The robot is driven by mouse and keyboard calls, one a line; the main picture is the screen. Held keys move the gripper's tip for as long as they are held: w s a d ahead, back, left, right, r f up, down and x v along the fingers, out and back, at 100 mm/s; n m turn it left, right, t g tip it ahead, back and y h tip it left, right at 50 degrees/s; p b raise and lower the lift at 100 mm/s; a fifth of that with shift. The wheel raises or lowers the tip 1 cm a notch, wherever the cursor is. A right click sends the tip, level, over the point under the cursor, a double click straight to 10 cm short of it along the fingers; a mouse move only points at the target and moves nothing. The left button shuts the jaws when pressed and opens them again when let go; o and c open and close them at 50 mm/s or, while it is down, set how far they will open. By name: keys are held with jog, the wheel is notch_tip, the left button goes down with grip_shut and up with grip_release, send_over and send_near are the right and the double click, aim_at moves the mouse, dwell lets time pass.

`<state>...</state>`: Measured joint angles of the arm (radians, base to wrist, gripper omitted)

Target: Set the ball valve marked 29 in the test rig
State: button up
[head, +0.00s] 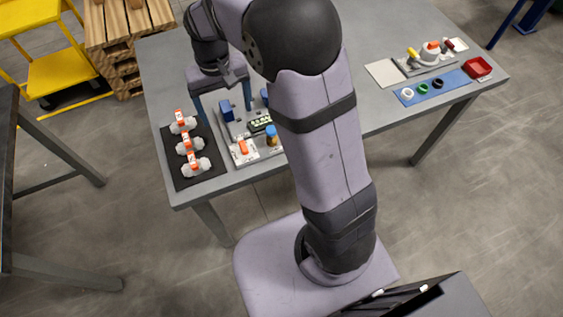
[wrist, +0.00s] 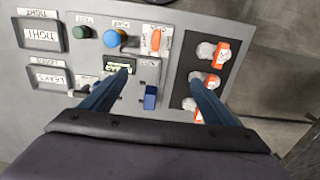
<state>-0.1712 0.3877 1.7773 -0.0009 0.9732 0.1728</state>
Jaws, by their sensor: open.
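Three white ball valves with orange handles stand in a row on a black mat (head: 173,160), at the left of the table in the head view: the far valve (head: 182,124), middle valve (head: 189,146) and near valve (head: 196,167). They also show at the right in the wrist view (wrist: 208,51). I cannot read which one is marked 29. The test rig (head: 268,152) stands beside the mat, with blue blocks (wrist: 150,97), a lit display (wrist: 119,66) and an orange switch (wrist: 156,40). My gripper (wrist: 158,78) is open and empty above the rig and mat; its right finger partly covers the valves.
Two trays labelled TIGHT (wrist: 41,34) and LEAKS (wrist: 47,77) show left of the rig in the wrist view. A blue knob (wrist: 114,38) and green button (wrist: 82,32) stand up from the panel.

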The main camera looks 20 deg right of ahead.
jog(key=s+d+f, duration=0.1)
jog(key=s+d, duration=0.2)
jog(key=s, duration=0.6)
jog(key=s+d+f, duration=0.1)
jog(key=s+d, duration=0.3)
jog(key=s, duration=0.6)
jog(key=shift+f, duration=0.35)
jog(key=shift+d, duration=0.1)
jog(key=c, duration=1.2)
jog(key=shift+o, duration=0.2)
